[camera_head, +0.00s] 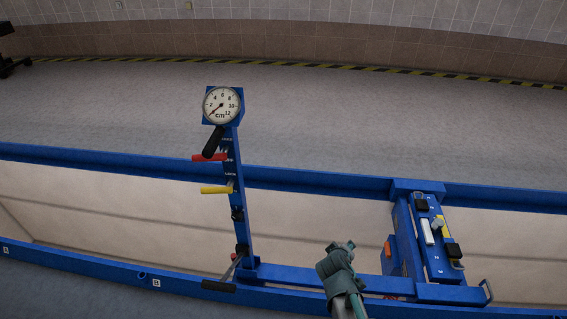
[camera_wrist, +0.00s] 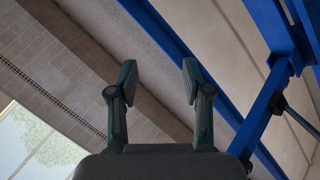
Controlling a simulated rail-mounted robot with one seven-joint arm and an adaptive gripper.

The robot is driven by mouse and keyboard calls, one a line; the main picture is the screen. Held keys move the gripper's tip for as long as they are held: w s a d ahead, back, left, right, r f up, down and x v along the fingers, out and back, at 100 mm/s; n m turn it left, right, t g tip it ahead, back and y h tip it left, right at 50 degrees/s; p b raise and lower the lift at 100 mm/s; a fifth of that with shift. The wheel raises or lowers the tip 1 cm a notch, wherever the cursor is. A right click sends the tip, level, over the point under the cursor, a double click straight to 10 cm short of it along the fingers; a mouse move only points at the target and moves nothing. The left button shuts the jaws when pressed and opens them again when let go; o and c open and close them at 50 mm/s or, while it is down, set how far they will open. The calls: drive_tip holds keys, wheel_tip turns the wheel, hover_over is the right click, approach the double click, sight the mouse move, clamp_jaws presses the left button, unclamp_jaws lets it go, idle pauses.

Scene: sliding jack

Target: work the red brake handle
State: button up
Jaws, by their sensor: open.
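The red brake handle (camera_head: 209,157) sticks out to the left from the upper part of the blue upright post (camera_head: 238,190) in the head view. A yellow handle (camera_head: 216,190) sits below it on the same post. A round dial gauge (camera_head: 221,105) tops the post, with a black grip (camera_head: 213,141) just under it. My gripper (camera_head: 341,248) is to the right of the post and lower in the picture, apart from the red handle. In the wrist view my gripper (camera_wrist: 158,78) has its two fingers spread with nothing between them. The red handle does not show in the wrist view.
The blue jack carriage (camera_head: 430,240) with black and white pads stands at the right. Blue rails (camera_head: 310,180) border the pit. A black-ended lever (camera_head: 218,286) sits at the post's foot.

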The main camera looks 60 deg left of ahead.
drive_tip(key=s+a+r+n+y+b, duration=0.1)
drive_tip(key=s+a+r+n+y, duration=0.35)
drive_tip(key=a+r, duration=0.4)
drive_tip(key=s+a+r+n+y+b, duration=0.1)
drive_tip(key=s+a+r+n+y, duration=0.2)
drive_tip(key=s+a+r, duration=0.55)
drive_tip(key=s+a+r+n+g+y, duration=0.6)
drive_tip(key=s+a+r+n+g, duration=0.3)
drive_tip(key=s+n, duration=0.45)
drive_tip(key=shift+n, duration=0.3)
drive_tip(key=a, duration=0.3)
drive_tip(key=a+b, duration=0.1)
drive_tip(key=a, duration=0.6)
drive_tip(key=shift+w+a+r, duration=0.2)
drive_tip(key=shift+a+r, duration=0.15)
drive_tip(key=shift+a, duration=0.05)
clamp_jaws()
